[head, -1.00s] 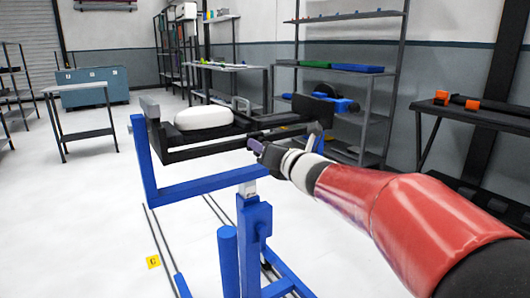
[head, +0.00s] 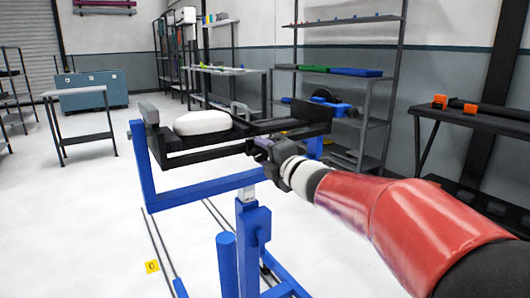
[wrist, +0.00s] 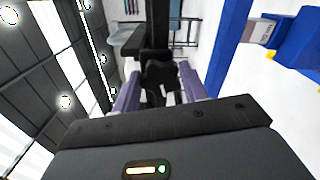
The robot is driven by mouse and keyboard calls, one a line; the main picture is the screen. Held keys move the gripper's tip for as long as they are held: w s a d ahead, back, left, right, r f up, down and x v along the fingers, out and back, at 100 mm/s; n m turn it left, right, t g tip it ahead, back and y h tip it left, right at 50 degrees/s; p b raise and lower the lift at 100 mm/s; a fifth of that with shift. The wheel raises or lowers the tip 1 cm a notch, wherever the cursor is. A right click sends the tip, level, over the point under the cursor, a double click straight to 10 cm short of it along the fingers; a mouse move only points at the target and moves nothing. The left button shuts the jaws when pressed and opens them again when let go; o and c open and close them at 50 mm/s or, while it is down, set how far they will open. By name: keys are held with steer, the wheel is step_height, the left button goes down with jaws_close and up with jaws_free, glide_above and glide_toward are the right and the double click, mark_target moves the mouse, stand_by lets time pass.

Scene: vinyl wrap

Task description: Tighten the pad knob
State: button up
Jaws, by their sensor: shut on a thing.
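The pad knob (wrist: 160,74) is a dark, lobed piece between the two purple fingers of my gripper (wrist: 158,88) in the wrist view. My gripper is shut on it. In the head view my gripper (head: 259,146) is at the near side of the black carriage frame (head: 205,154), just below its front rail. The knob is hidden there behind the gripper. The white pad (head: 202,122) lies on the black frame, left of the gripper.
A blue stand (head: 255,230) carries the black frame, with its post below my gripper. A small table (head: 80,115) stands at left. The white floor at left is mostly clear.

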steer(key=m+p, duration=0.1)
steer(key=m, duration=0.4)
steer(key=shift+f+m+p, duration=0.15)
steer(key=shift+m+p, duration=0.15)
steer(key=m+p, duration=0.1)
steer(key=m, duration=0.4)
steer(key=shift+f+p, duration=0.15)
steer(key=shift+p, duration=0.2)
steer(key=m, duration=0.5)
steer(key=shift+f, duration=0.1)
steer(key=shift+s+a+m+p, duration=0.15)
steer(key=shift+m+p, duration=0.15)
steer(key=shift+m, duration=2.2)
steer(key=o, duration=1)
steer(key=v, duration=0.7)
steer(key=shift+s+d, duration=0.2)
steer(key=shift+s, duration=0.1)
